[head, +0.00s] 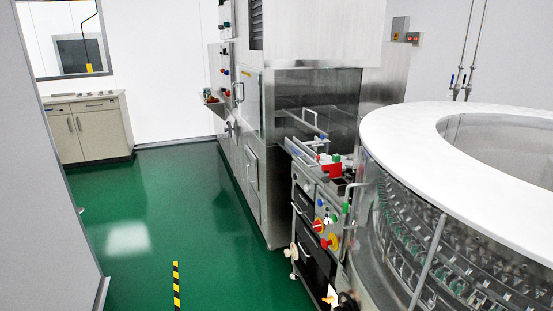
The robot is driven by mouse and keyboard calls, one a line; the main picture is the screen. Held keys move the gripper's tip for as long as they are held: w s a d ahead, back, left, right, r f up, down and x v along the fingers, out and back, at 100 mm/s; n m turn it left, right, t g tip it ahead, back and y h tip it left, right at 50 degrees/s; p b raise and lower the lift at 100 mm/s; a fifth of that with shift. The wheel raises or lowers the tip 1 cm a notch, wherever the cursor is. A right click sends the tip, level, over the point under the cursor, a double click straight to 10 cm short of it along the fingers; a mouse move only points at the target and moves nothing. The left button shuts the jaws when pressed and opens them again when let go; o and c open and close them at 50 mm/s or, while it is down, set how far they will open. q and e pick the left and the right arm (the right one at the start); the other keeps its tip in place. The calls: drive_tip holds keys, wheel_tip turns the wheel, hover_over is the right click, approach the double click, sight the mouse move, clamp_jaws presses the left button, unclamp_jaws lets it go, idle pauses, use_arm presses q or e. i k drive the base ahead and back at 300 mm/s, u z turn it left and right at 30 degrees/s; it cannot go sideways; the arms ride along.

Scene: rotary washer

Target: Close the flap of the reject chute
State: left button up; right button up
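Neither of my grippers shows in the head view. The rotary washer (455,130) fills the right side, with a white ring top and clear side panels showing rows of small holders. Between it and the tall steel cabinet (318,35) is a metal section with a rail and a handle (313,120). I cannot tell for sure which part is the reject chute or its flap, nor whether the flap is open or shut.
A control panel (325,219) with red and yellow knobs stands beside the washer. The green floor (165,215) is clear on the left, apart from a yellow-black strip (176,286). A low cupboard (88,132) stands at the back left. A pale wall (50,200) edges the left.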

sight(335, 169)
drive_tip(key=z, duration=0.1)
drive_tip(key=i, duration=1.45)
drive_tip(key=z, duration=0.75)
